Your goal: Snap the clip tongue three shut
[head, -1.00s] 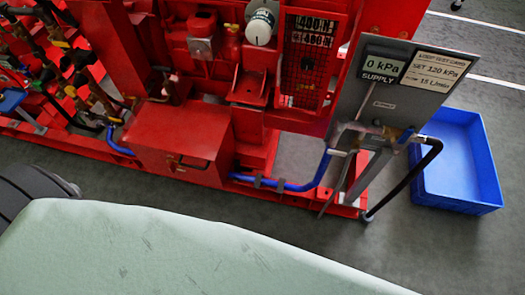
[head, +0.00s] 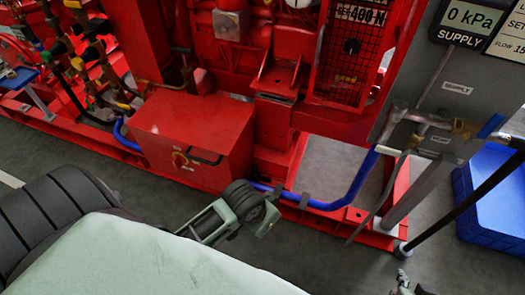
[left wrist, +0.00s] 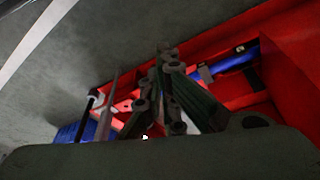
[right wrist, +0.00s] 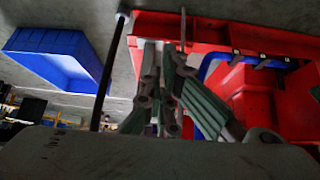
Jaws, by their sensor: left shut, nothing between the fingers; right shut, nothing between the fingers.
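The blue hose (head: 342,199) runs along the red base rail, with small dark clips on it, one at the left (head: 277,193) and one at the right (head: 304,201). Which one is clip three, and whether its tongue stands up, is too small to tell. In the left wrist view my left gripper (left wrist: 167,62) is shut and empty, with a clip (left wrist: 205,73) beyond it to the right. My right gripper (head: 402,283) shows only in part at the head view's bottom edge. In the right wrist view it (right wrist: 165,60) is shut and empty, left of the clips (right wrist: 236,53).
A red box (head: 190,130) stands left of the hose. A grey panel (head: 455,85) and a black slanted pipe (head: 465,200) stand at the right. A blue bin (head: 490,225) lies behind the pipe. Open grey floor (head: 320,255) lies before the rail.

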